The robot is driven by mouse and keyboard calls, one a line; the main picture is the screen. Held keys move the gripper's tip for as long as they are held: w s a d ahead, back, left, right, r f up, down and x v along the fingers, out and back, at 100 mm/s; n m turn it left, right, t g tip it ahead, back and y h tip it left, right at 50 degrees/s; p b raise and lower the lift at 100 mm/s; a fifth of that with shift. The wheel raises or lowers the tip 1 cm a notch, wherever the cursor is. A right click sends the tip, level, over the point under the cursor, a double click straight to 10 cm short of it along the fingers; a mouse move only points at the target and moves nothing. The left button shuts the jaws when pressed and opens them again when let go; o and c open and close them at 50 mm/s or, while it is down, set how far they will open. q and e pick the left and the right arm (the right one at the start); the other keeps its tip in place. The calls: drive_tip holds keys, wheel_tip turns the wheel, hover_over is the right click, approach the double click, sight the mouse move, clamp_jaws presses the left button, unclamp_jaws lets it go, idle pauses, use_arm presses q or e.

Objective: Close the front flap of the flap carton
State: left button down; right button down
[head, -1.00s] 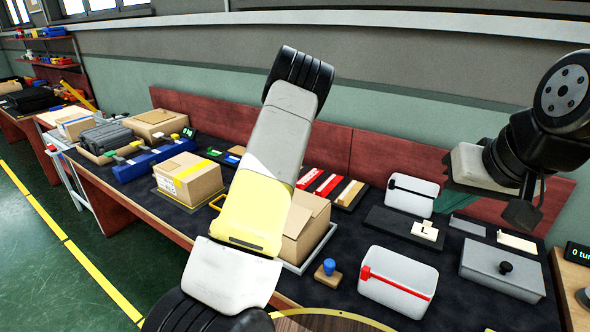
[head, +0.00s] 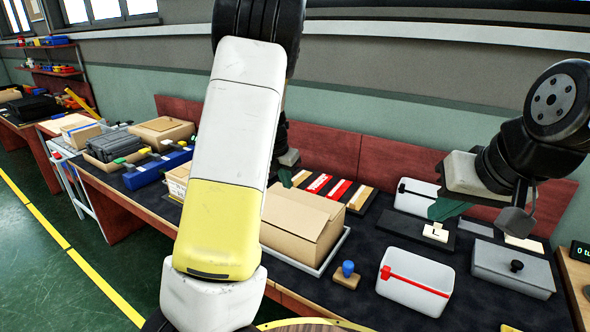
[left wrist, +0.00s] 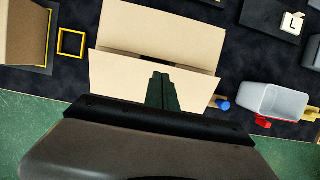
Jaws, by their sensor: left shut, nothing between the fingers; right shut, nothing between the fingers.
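The flap carton (head: 292,237) is a tan box on the worktable, partly behind my left arm in the head view. In the left wrist view a far top panel (left wrist: 165,35) and the near front flap (left wrist: 118,78) lie with a narrow dark gap between them. My left gripper (left wrist: 161,78) is shut and empty, its green fingertips over the front flap near the gap; I cannot tell whether they touch. In the head view the left gripper (head: 285,177) is mostly hidden behind my arm. My right gripper (head: 446,209) is shut and empty, well right of the carton.
A light tray (head: 338,247) lies under the carton. A blue-knobbed stamp (head: 347,277) and a white bin with a red strip (head: 412,284) stand to the right. A grey lidded box (head: 512,270) is further right. Another carton (head: 178,180) stands left, partly behind my arm.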

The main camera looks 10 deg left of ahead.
sight(291, 203)
use_arm(q)
drive_tip(key=x, duration=0.7)
drive_tip(key=x, duration=0.2)
drive_tip(key=shift+w+d+f, duration=0.2)
drive_tip(key=shift+w, duration=0.15)
